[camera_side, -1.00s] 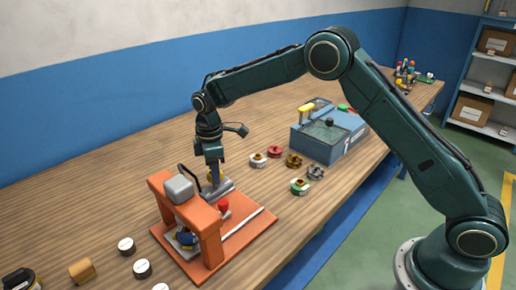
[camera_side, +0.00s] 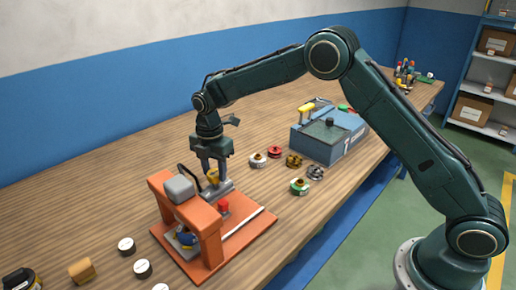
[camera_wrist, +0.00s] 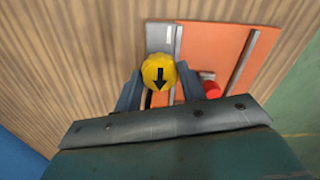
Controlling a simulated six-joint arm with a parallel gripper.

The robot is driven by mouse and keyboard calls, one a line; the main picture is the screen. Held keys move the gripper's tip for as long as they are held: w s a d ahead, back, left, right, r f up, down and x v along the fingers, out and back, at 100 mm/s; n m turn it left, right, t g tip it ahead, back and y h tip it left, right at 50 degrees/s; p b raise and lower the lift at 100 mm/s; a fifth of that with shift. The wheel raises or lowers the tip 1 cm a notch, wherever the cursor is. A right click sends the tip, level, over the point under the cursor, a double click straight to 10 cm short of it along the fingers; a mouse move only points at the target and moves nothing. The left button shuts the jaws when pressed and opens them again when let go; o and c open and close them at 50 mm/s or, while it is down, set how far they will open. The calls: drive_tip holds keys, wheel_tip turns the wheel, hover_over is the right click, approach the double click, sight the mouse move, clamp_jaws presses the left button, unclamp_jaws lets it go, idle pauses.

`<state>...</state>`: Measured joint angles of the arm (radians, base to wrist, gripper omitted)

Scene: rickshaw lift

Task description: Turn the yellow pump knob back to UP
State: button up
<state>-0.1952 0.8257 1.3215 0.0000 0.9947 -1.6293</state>
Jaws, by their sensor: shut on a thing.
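The yellow pump knob (camera_side: 213,177) sits on a grey metal block behind the orange press frame (camera_side: 208,232). In the wrist view the knob (camera_wrist: 158,68) is round and faceted, with a black arrow on top pointing toward the bottom of the picture. My gripper (camera_side: 212,174) points down with one finger on each side of the knob. In the wrist view my gripper (camera_wrist: 160,84) is shut on the knob. The UP marking cannot be made out.
A red button (camera_side: 223,207) stands on the orange base close to the gripper. A grey block (camera_side: 180,189) tops the orange frame, with a dark curved handle beside it. Several ring-shaped parts and a blue-grey box (camera_side: 322,143) lie to the right.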

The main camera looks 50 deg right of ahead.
sight(214, 172)
drive_tip(key=shift+r, duration=0.1)
idle(0.3)
drive_tip(key=o, duration=1)
drive_tip(key=shift+c, duration=0.2)
wheel_tip(214, 172, up, 14)
idle(0.4)
